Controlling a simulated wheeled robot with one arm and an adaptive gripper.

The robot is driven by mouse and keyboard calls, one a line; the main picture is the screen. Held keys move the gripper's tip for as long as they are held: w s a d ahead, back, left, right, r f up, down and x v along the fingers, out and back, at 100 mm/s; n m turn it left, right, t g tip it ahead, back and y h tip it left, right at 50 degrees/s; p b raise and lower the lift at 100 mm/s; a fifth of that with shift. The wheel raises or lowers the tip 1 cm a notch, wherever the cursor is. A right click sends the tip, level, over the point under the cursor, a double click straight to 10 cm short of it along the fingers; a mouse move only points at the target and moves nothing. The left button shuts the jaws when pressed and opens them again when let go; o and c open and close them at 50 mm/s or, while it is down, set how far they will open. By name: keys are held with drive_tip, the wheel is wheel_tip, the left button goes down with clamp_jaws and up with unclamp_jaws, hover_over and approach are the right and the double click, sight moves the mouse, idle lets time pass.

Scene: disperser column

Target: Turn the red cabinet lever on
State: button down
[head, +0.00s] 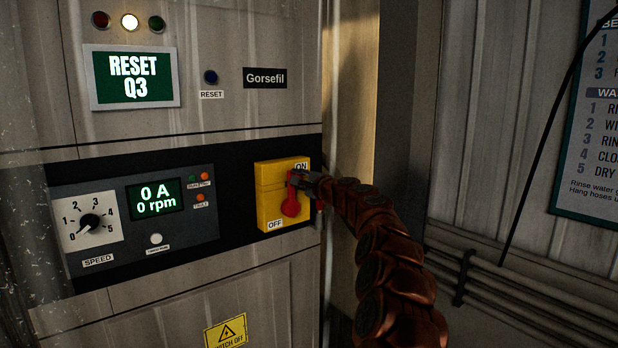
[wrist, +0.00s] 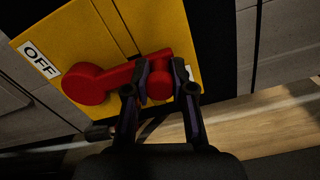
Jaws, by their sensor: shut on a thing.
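The red lever (head: 290,207) is mounted on a yellow switch plate (head: 270,186) with an ON label at the top and an OFF label at the bottom. Its handle points up, near the ON label, which my gripper partly covers. In the wrist view the red lever (wrist: 110,80) runs from its round hub, near the OFF label (wrist: 39,59), away to between my fingers. My gripper (head: 301,180) is shut on the handle's upper end. In the wrist view my gripper (wrist: 160,85) has one finger on each side of the handle.
A green display (head: 134,77) reads RESET Q3, with the middle lamp (head: 130,22) above it lit. A smaller display (head: 155,199) reads 0 A, 0 rpm, beside a speed dial (head: 89,222). Pipes (head: 530,282) line the right wall.

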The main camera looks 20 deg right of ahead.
idle(0.3)
drive_tip(key=c, duration=1)
unclamp_jaws()
drive_tip(key=shift+d, duration=0.1)
drive_tip(key=shift+v, duration=5.95)
drive_tip(key=shift+f, duration=0.1)
